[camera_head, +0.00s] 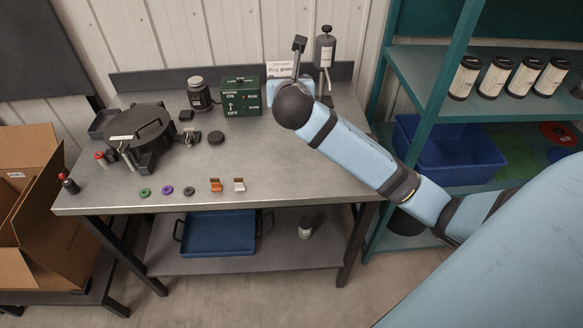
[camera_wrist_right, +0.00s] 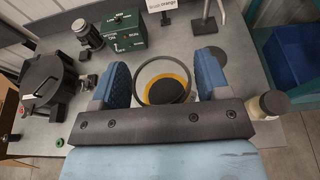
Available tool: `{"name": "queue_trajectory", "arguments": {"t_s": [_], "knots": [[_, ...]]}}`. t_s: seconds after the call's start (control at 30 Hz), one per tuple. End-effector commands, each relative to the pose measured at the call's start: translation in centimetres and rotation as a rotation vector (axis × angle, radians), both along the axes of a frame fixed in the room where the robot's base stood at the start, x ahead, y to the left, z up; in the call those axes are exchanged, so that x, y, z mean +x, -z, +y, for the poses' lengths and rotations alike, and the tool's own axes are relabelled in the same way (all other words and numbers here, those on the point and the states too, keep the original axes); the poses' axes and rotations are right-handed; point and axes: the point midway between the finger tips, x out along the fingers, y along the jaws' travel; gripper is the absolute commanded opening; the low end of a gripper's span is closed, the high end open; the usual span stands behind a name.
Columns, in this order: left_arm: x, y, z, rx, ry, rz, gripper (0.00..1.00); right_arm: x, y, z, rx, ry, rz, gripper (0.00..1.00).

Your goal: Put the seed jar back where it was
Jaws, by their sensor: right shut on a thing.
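My right gripper (camera_wrist_right: 165,88) has its two blue fingers on either side of a round, open-topped container that I take for the seed jar (camera_wrist_right: 139,88). In the head view my right arm hides the gripper and the jar. My left gripper is in neither view.
A grey dispenser (camera_head: 325,50) stands behind my arm. Labelled jars (camera_head: 495,76) and a blue bin (camera_head: 450,150) fill the right shelves.

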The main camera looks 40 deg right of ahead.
Motion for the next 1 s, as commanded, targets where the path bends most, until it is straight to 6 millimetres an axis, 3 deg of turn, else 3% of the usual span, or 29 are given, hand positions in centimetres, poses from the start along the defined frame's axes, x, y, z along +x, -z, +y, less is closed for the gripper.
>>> {"name": "queue_trajectory", "arguments": {"t_s": [0.17,0.6,1.0], "knots": [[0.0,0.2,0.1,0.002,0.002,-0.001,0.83,-0.1,1.5,0.1,-0.001,-0.003,0.002,0.14],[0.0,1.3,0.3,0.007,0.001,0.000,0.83,-0.2,12.9,0.1,-0.001,-0.002,0.004,0.14],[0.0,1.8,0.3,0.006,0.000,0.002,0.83,-0.1,17.0,0.1,-0.001,-0.003,0.001,0.14]]}}
